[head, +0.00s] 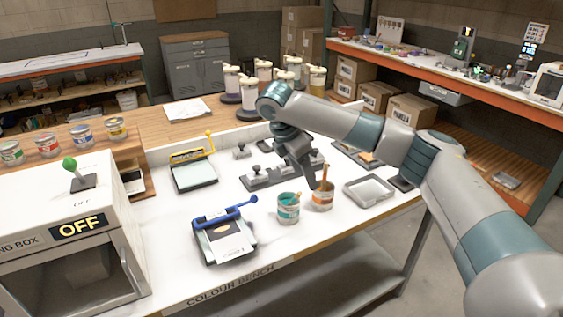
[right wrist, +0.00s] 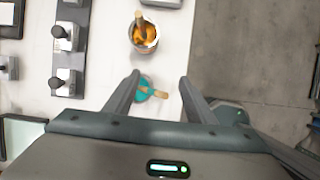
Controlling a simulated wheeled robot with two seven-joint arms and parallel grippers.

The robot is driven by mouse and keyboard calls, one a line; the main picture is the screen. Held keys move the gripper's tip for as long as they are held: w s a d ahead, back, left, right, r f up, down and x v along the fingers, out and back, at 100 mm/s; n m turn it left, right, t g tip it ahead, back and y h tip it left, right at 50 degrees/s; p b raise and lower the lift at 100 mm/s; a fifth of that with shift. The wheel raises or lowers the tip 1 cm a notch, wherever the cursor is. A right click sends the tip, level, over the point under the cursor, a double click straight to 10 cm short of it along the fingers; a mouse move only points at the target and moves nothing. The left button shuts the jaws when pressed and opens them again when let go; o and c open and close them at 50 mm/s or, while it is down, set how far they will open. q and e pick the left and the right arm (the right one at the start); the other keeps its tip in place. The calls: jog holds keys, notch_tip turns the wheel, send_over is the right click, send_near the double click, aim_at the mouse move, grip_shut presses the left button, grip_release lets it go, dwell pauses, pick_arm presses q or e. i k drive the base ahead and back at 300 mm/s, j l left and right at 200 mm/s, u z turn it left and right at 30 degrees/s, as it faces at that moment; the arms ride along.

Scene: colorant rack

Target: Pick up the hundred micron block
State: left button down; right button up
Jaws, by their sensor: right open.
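Several small metal blocks with black knobs stand on and beside a dark rack strip (head: 247,184) on the white bench. One block (head: 258,175) sits at the left end of the strip, and another block (head: 241,152) stands apart behind it. I cannot read any micron marking, so I cannot tell which is the hundred micron block. In the right wrist view two blocks, an upper one (right wrist: 65,38) and a lower one (right wrist: 66,82), lie left of my fingers. My right gripper (right wrist: 160,80) is open and empty, above the bench near the strip and the paint tins. My left gripper is out of view.
A teal paint tin (head: 288,210) and an orange paint tin (head: 322,198) with sticks stand close in front of the right gripper. A grey tray (head: 369,191) lies to the right. Two clamp boards (head: 224,238) (head: 193,172) are left. The bench's front edge is near the tins.

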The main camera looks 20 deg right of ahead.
aim_at(283, 169)
jog(key=i, duration=0.85)
